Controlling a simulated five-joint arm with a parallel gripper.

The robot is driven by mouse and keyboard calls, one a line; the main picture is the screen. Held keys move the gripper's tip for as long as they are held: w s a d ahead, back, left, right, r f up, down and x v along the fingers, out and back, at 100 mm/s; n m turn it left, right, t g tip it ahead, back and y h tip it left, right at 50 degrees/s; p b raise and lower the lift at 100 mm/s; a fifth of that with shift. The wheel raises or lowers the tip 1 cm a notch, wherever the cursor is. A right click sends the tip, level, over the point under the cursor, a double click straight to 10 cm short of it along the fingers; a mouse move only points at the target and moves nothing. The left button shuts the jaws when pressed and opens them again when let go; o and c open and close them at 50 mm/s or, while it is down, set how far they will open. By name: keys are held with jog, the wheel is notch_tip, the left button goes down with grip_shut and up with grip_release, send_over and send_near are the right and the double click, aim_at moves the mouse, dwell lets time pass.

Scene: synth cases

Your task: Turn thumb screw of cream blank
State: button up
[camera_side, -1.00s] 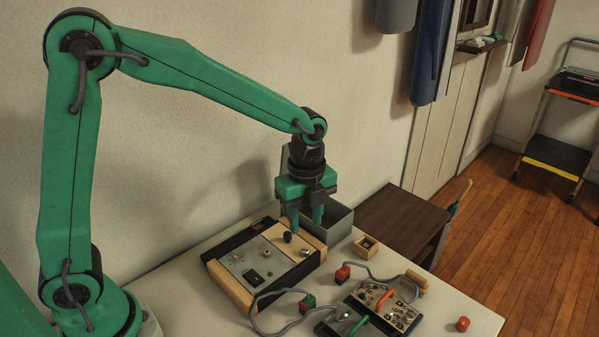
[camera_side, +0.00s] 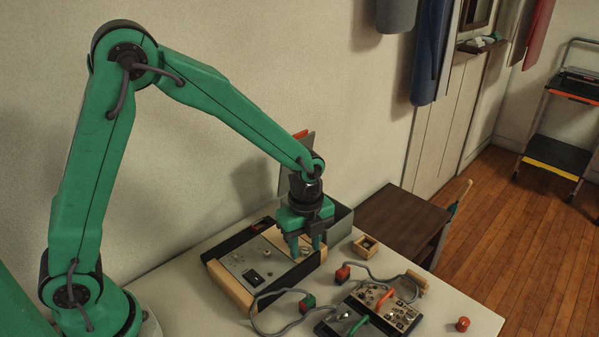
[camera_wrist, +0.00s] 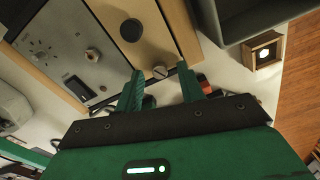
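The cream blank (camera_wrist: 150,45) is a tan plate beside the grey panel of a console; it also shows in the side view (camera_side: 277,237), partly behind my gripper. It carries a round black knob (camera_wrist: 131,29) and a small slotted metal thumb screw (camera_wrist: 160,72) near its edge. My gripper (camera_side: 304,248) points down over this end of the console. In the wrist view its two green fingers are apart, one on each side of the screw, with gaps showing. I cannot tell how far the fingertips are above the plate.
The console's grey panel (camera_side: 250,267) has switches and a socket. A grey bin (camera_side: 341,224) and a small wooden box (camera_side: 366,246) stand right of it. Cabled control boxes (camera_side: 385,305), a red-topped block (camera_side: 343,273) and a red knob (camera_side: 463,324) occupy the table's front right.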

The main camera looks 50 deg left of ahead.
grip_shut()
